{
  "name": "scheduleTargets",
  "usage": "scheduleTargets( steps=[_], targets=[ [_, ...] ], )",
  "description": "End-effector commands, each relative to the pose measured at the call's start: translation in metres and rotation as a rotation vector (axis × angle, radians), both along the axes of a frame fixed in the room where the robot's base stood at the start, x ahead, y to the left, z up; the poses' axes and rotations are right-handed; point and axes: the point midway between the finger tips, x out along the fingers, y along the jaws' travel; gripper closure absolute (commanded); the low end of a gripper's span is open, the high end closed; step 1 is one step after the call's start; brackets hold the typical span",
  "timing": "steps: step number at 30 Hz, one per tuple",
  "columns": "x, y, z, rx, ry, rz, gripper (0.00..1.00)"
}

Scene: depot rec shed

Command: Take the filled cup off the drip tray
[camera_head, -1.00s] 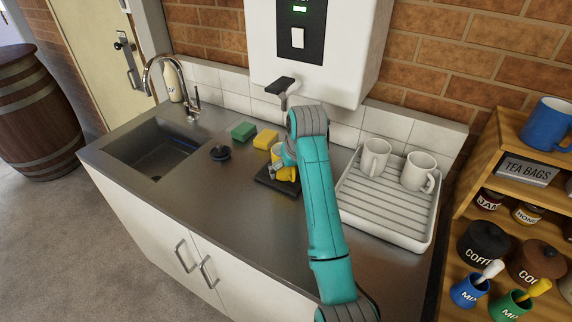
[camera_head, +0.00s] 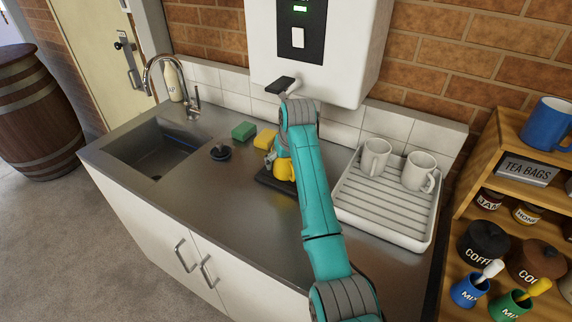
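A yellow cup (camera_head: 286,170) shows at the dark drip tray (camera_head: 268,181), below the wall-mounted water dispenser (camera_head: 300,75). My teal arm covers its right side, and its contents are hidden. I cannot tell whether the cup touches the tray or is slightly above it. My gripper (camera_head: 270,158) is at the cup's upper left, mostly hidden by the arm and the cup. Its fingers are too small and covered to show whether they are open or shut on the cup.
A white drying rack (camera_head: 385,218) with two white mugs stands right of my arm. The front counter is clear.

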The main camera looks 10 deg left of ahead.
Motion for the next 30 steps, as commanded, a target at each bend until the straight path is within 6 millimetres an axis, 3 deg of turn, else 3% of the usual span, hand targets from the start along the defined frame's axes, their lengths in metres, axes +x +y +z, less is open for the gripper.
scheduleTargets(
  steps=[1,6,8,17,28,30],
  targets=[
    [0.000,0.000,-0.001,-0.001,0.001,0.000,0.35],
    [0.000,0.000,-0.002,-0.002,0.003,0.000,0.76],
    [0.000,0.000,-0.001,-0.001,0.001,0.000,0.80],
    [0.000,-0.001,-0.001,-0.002,0.006,-0.001,0.81],
    [0.009,-0.003,0.036,0.000,0.001,-0.004,0.86],
    [0.008,-0.004,0.034,-0.001,0.003,-0.004,0.86]
  ],
)
